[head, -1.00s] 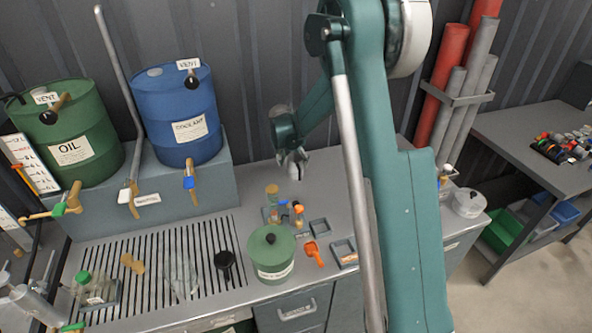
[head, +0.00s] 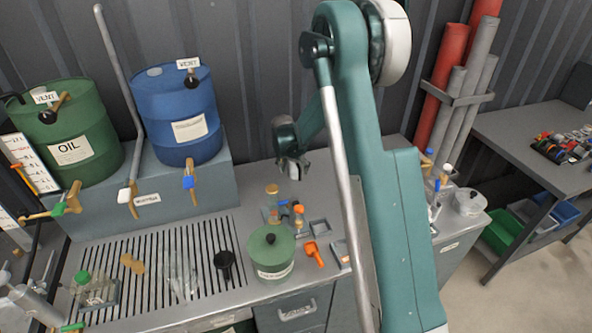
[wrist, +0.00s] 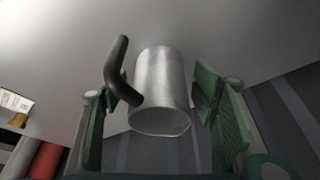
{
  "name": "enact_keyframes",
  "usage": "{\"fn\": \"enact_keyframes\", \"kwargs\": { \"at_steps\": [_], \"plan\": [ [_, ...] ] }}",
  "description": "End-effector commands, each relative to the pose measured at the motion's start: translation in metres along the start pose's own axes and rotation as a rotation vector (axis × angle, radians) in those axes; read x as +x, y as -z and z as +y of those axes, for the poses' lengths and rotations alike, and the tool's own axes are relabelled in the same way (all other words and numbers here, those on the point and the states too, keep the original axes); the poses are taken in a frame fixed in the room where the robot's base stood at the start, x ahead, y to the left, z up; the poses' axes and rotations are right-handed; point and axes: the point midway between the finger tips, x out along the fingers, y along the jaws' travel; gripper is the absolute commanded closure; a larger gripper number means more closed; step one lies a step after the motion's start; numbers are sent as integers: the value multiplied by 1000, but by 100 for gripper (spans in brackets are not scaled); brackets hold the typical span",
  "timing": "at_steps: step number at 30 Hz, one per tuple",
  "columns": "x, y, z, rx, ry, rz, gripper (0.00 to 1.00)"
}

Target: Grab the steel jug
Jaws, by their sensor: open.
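The steel jug (wrist: 160,85) shows in the wrist view as a bright metal cylinder with a dark curved handle (wrist: 116,68) on its left side. Its round rim points toward the camera. My gripper (wrist: 160,100) is open, with one green-padded finger on each side of the jug. The left finger is by the handle, and a gap shows between the right finger and the jug wall. In the head view my gripper (head: 293,167) hangs over the back of the bench, left of my arm.
A green lidded pot (head: 270,252), a corked glass jar (head: 272,205) and an orange scoop (head: 314,254) stand near my gripper on the bench. The green oil drum (head: 68,130) and blue drum (head: 176,112) are at left. Red and grey pipes (head: 450,95) are at right.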

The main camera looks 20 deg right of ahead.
Motion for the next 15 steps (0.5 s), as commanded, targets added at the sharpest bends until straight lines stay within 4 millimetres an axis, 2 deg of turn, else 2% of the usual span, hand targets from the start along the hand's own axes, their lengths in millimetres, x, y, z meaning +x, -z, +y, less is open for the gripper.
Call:
{"fn": "enact_keyframes", "kwargs": {
  "at_steps": [14, 15],
  "plan": [
    [0, 0, 0, 0, 0, 0, 41],
    [0, 0, 0, 0, 0, 0, 46]
  ]
}}
